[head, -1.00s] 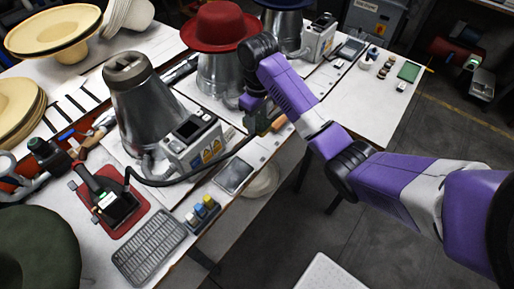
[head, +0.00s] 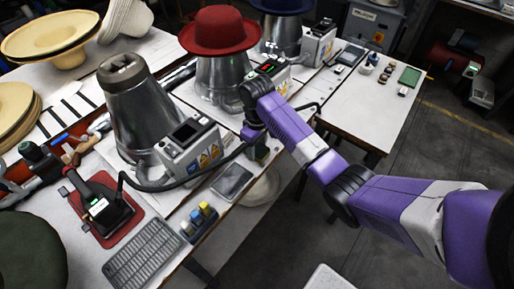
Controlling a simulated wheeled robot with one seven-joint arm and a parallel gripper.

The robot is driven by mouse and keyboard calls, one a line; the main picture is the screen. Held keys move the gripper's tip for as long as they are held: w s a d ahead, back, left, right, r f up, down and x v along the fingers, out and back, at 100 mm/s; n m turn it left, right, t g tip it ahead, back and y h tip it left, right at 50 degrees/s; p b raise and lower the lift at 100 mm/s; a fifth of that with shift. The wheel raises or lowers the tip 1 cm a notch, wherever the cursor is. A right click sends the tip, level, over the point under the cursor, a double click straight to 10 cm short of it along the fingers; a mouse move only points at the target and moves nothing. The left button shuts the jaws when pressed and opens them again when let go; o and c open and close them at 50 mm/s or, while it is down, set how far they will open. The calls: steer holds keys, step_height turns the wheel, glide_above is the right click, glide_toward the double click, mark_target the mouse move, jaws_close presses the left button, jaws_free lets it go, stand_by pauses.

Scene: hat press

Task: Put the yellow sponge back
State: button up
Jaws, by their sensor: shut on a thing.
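My gripper (head: 255,138) is at the end of my purple arm, low over the front edge of the table, in front of the red hat's press. Its fingers are mostly hidden by the wrist. A small olive-green block (head: 262,154) shows just below it and appears held. It may be the yellow sponge with its darker side toward me; no yellow face shows clearly. A dark holder (head: 203,224) with small yellow, blue and pale items stands at the table's front edge, left of and nearer than my gripper.
The red hat (head: 222,30) sits on a metal cone. A grey grid tray (head: 145,255) lies at front left. The right table end has free room.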

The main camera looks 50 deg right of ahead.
mark_target(257, 148)
steer(key=shift+f, duration=0.15)
steer(key=o, duration=1.2)
step_height(257, 148, up, 12)
steer(key=p, duration=0.4)
steer(key=shift+r, duration=0.2)
